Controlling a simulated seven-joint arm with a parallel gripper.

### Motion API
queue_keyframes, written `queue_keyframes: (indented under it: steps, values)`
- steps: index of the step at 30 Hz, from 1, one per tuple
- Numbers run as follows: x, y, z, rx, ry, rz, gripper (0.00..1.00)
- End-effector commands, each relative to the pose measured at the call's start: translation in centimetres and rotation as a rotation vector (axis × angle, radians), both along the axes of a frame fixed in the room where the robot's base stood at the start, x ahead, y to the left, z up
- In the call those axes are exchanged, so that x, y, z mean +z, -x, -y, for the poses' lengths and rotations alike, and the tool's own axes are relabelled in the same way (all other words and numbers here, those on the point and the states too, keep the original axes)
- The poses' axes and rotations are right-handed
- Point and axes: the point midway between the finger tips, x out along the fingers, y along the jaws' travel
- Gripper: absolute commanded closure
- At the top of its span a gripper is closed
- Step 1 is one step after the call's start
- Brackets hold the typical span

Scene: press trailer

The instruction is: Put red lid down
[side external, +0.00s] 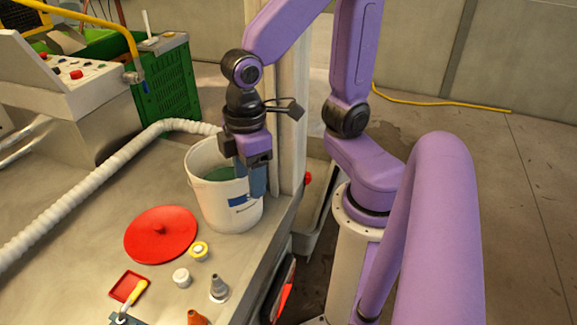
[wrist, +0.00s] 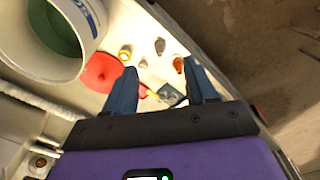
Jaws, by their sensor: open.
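The red lid (side external: 161,234) lies flat on the table with its small knob up, in front and to the left of the white bucket (side external: 229,205). It also shows in the wrist view (wrist: 101,72), partly hidden by the bucket and a finger. The bucket stands upright and uncovered, with green contents inside. My gripper (side external: 252,187) is beside the bucket's right rim in the side view, fingers pointing down. In the wrist view its two blue fingers (wrist: 163,88) are apart with nothing between them. I cannot tell whether a finger touches the bucket.
Near the lid are a white cap (side external: 181,277), a yellow-ringed cap (side external: 199,250), a grey nozzle (side external: 218,289), an orange cone (side external: 197,318) and a small red tray (side external: 128,287). A white hose (side external: 90,199) crosses the table. A green crate (side external: 165,85) stands behind.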

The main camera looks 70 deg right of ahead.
Motion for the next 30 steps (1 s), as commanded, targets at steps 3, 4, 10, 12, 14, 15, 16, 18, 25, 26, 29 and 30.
queue_keyframes:
  steps: [3, 4, 10, 12, 14, 15, 16, 18, 25, 26, 29, 30]
  values:
    - [0.3, 3.5, 2.0, 0.094, -0.004, 0.003, 0.44]
    - [0.3, 4.1, 2.4, 0.110, -0.005, 0.004, 0.44]
    - [0.2, 6.2, 3.9, 0.173, -0.004, 0.004, 0.44]
    - [0.2, 6.3, 4.0, 0.178, -0.003, 0.003, 0.44]
    - [0.2, 6.3, 4.0, 0.178, -0.003, 0.003, 0.44]
    - [0.2, 6.3, 4.0, 0.177, -0.003, 0.003, 0.44]
    - [0.2, 6.3, 4.0, 0.177, -0.003, 0.003, 0.44]
    - [0.2, 6.2, 3.9, 0.177, -0.003, 0.003, 0.44]
    - [0.0, 5.9, 3.9, 0.183, 0.015, 0.006, 0.44]
    - [-0.1, 5.7, 4.0, 0.188, 0.029, 0.007, 0.44]
    - [-0.8, 4.3, 4.0, 0.221, 0.110, 0.022, 0.44]
    - [-1.2, 3.5, 4.1, 0.241, 0.156, 0.030, 0.44]
